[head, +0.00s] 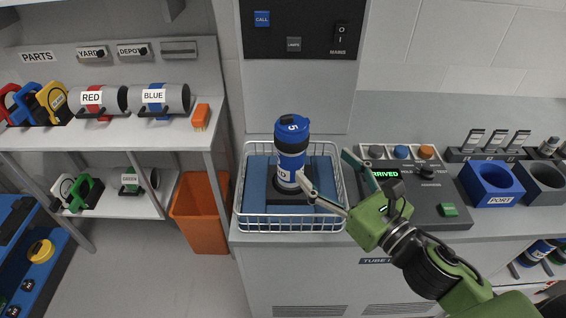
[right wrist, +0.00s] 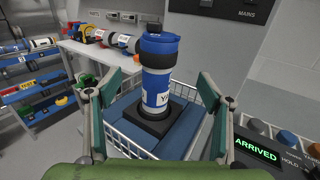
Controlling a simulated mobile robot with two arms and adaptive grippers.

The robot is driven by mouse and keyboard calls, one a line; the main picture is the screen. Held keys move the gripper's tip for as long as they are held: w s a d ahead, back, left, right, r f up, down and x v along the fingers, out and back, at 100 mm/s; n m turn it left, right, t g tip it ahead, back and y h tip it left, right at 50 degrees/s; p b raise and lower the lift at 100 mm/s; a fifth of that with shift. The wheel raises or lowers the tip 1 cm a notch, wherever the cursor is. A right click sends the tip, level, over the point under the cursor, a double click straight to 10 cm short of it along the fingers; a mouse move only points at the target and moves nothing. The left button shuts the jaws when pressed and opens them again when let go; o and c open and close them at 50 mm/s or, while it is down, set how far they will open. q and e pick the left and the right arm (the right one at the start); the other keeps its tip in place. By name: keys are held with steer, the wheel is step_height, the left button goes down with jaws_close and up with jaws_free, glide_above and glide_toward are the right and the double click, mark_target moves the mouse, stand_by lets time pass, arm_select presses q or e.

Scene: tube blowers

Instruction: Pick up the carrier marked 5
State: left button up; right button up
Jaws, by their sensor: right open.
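The carrier marked 5 (head: 291,150) is a blue and white cylinder with a blue cap bearing a 5. It stands upright on a dark square base in the white wire basket (head: 292,222), which has blue padding. The carrier also shows in the right wrist view (right wrist: 157,80). My right gripper (head: 322,172) is green and open, to the right of the carrier in the head view. In the right wrist view its fingers (right wrist: 158,115) are spread wide, one on each side of the carrier, with gaps between. My left gripper is not in view.
A control panel (head: 430,205) with a lit ARRIVED display stands right of the basket. Further right are a blue PORT holder (head: 490,183) and a dark one (head: 541,180). Shelves with RED (head: 97,99) and BLUE (head: 165,99) cylinders and an orange bin (head: 199,215) are left.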

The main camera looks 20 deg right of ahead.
mark_target(303, 145)
steer(key=x, duration=0.1)
steer(key=p+x, duration=0.1)
steer(key=x, duration=0.2)
steer(key=shift+r, duration=0.25)
steer(key=p+x, duration=0.1)
steer(key=x, duration=0.2)
steer(key=shift+w+f, duration=0.1)
steer(key=shift+f, duration=0.1)
steer(key=shift+w+a, duration=0.1)
steer(key=shift+w, duration=0.2)
steer(key=x, duration=0.1)
steer(key=p+x, duration=0.1)
steer(key=x, duration=0.1)
steer(key=shift+w+a+f+p, duration=0.25)
steer(key=shift+f+p, duration=0.05)
steer(key=shift+p, duration=0.1)
steer(key=shift+w+a+f, duration=0.15)
steer(key=shift+w, duration=0.3)
steer(key=c, duration=1.7)
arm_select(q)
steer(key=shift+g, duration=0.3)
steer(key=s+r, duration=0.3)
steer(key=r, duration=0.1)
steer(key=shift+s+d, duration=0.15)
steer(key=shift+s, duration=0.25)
arm_select(e)
steer(key=shift+c, duration=0.6)
